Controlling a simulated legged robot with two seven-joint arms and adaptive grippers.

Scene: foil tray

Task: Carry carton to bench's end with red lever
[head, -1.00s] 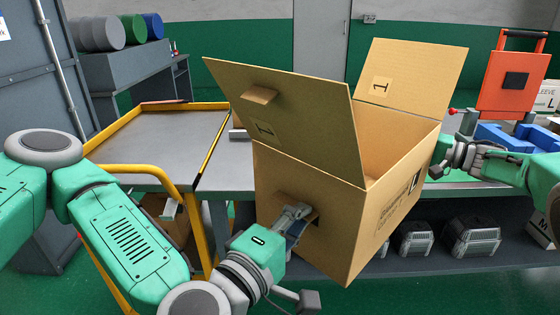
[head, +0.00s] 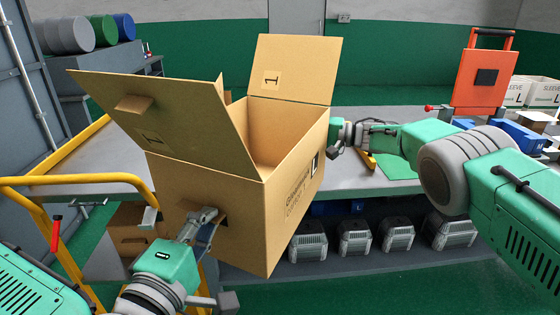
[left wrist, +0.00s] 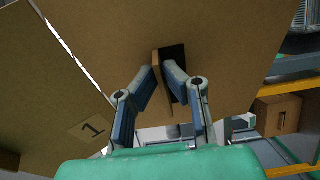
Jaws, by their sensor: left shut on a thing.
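The open brown carton (head: 243,235) is held up in front of the bench (head: 350,183) in the head view, its flaps raised. My left gripper (head: 208,218) is shut on the near wall at the hand hole; in the left wrist view its fingers (left wrist: 168,72) pinch a cardboard tab of the carton (left wrist: 235,50). My right gripper (head: 343,136) is at the carton's far right side; its fingertips are mostly hidden, so its grip is unclear. A small red lever knob (head: 429,108) shows at the right part of the bench, beside an orange panel (head: 484,80).
A yellow-railed cart (head: 90,180) with a red handle (head: 56,234) stands close on the left. Several grey crates (head: 356,238) sit on the lower shelf. Blue parts (head: 520,136) and white boxes (head: 540,92) crowd the right end.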

